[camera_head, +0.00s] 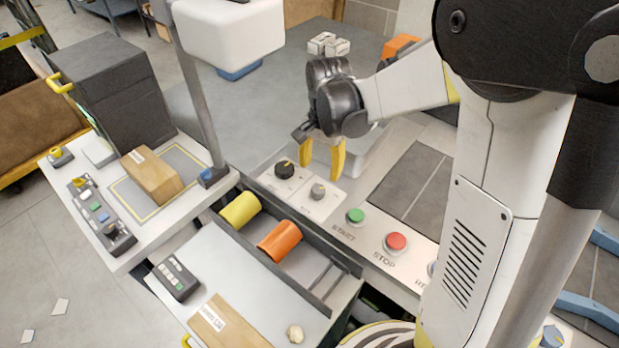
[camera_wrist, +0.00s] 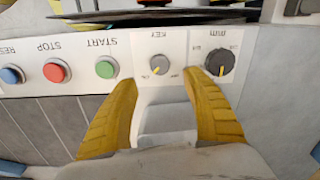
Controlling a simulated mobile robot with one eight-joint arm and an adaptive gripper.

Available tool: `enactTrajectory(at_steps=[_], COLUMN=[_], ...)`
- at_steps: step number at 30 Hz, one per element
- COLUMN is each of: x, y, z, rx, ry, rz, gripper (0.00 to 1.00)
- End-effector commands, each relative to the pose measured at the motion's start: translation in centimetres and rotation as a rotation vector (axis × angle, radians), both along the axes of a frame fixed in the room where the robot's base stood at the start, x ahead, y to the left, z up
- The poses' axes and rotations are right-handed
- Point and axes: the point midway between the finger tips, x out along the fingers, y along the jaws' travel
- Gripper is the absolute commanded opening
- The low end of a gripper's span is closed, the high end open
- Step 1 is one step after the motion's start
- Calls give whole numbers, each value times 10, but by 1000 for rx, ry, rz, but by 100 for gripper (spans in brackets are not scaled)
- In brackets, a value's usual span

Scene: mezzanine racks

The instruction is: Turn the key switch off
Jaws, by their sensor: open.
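The key switch is a small grey knob (camera_head: 318,191) on a white plate, between a black dial and the green START button. In the wrist view the key switch (camera_wrist: 159,65) sits under the upside-down word KEY, with a small yellow mark on its lower left edge. My gripper (camera_head: 323,160) is open, its two yellow fingers pointing down at the panel just behind the knob. In the wrist view my gripper (camera_wrist: 160,95) has one finger on each side below the knob. The fingers look empty and apart from the knob.
The black dial (camera_head: 285,169) is close beside the key switch. The green START button (camera_head: 355,216) and red STOP button (camera_head: 396,242) are on the same panel. A bin holds a yellow cylinder (camera_head: 240,209) and an orange cylinder (camera_head: 280,241). A white box-shaped housing (camera_head: 230,30) hangs on a post.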

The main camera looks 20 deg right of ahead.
Motion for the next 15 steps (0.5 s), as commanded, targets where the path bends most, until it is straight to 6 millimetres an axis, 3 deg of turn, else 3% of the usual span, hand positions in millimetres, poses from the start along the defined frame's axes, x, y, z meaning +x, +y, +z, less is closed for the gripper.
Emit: enactTrajectory(at_steps=[9,15], x=[2,3], y=[2,2], z=[-66,-90], rx=[0,0], ry=[-1,-3], rz=[2,2], gripper=[57,57])
